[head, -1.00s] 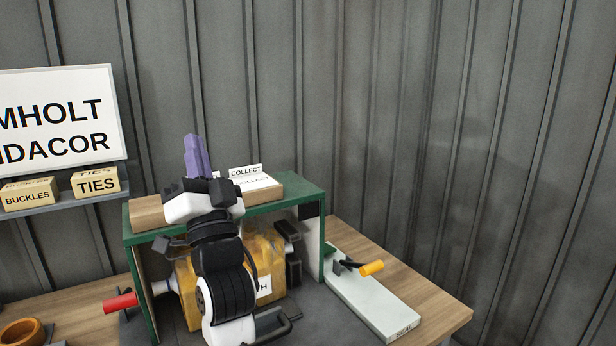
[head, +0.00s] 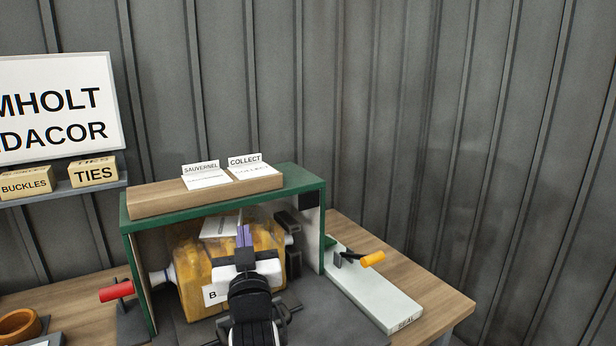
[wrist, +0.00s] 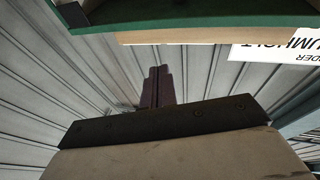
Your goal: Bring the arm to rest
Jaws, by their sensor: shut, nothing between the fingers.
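My gripper (head: 243,236) is in the lower middle of the head view, its purple fingers pointing up and together, with nothing between them. It stands in front of the amber jerry can (head: 196,285), which lies behind it inside the green frame (head: 323,235). My arm hides part of the can and its label. In the wrist view the closed fingers (wrist: 157,88) point toward the grey wall, with the green edge of the frame (wrist: 190,18) across the top.
A red handle (head: 116,290) is left of the frame. A pale board (head: 372,292) with an orange-handled lever (head: 371,260) lies to the right on the wooden table (head: 425,290). Cards marked SAUVERNEL and COLLECT (head: 245,161) stand on top. A wooden ring (head: 18,327) is at lower left.

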